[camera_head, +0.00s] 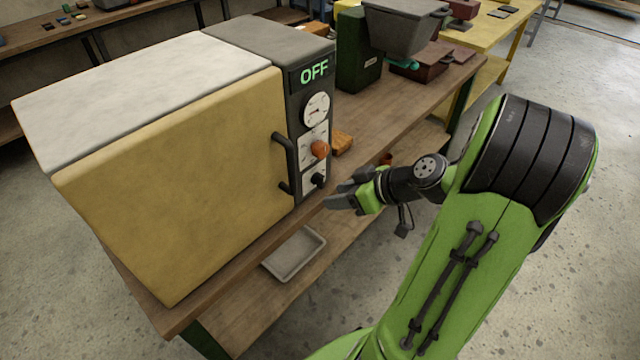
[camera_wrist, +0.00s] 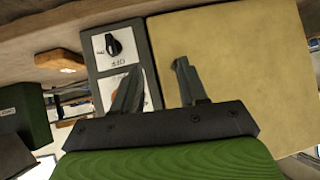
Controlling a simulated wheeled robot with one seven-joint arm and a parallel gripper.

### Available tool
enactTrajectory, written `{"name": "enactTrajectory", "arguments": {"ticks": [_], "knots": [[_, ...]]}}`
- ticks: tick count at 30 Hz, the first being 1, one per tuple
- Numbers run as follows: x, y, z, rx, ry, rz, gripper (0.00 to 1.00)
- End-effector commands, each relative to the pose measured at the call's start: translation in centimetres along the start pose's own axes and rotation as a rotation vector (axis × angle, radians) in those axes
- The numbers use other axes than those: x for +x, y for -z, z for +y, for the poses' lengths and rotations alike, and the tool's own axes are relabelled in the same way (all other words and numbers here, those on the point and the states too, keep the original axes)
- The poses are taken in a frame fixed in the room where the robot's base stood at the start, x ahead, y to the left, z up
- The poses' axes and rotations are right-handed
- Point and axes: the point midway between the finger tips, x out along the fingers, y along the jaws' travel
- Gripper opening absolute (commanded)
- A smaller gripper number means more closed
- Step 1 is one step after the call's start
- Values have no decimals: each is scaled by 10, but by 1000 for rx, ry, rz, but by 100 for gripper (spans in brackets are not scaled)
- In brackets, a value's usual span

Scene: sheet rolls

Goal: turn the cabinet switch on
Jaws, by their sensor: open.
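A yellow cabinet (camera_head: 175,180) with a white top stands on a wooden workbench. Its dark control panel (camera_head: 296,100) shows a green OFF display (camera_head: 314,71), a round white dial (camera_head: 316,108), an orange knob (camera_head: 319,150) and a lower black knob (camera_head: 318,180). In the inverted-looking wrist view the black knob (camera_wrist: 114,45) lies beyond my open fingers (camera_wrist: 159,66); the orange knob is mostly hidden behind one finger.
A dark door handle (camera_head: 283,163) sticks out beside the panel, close to the knobs. A grey tray (camera_head: 294,254) sits on the lower shelf. A wooden block (camera_head: 341,142) and a green bin (camera_head: 359,60) are on the bench (camera_head: 420,105) behind the panel.

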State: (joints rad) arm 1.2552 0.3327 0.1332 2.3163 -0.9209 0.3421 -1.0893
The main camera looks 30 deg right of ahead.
Motion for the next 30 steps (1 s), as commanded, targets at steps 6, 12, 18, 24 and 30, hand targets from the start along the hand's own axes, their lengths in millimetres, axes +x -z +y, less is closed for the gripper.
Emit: {"name": "enactTrajectory", "arguments": {"ticks": [6, 12, 18, 24, 30], "knots": [[-24, -40, 68, 3, -156, 283, 43], [-6, -32, 73, -9, -162, 300, 43], [42, -18, 81, -7, -161, 297, 43], [89, -4, 88, -7, -161, 296, 43], [117, 5, 94, -5, -165, 295, 43]]}}
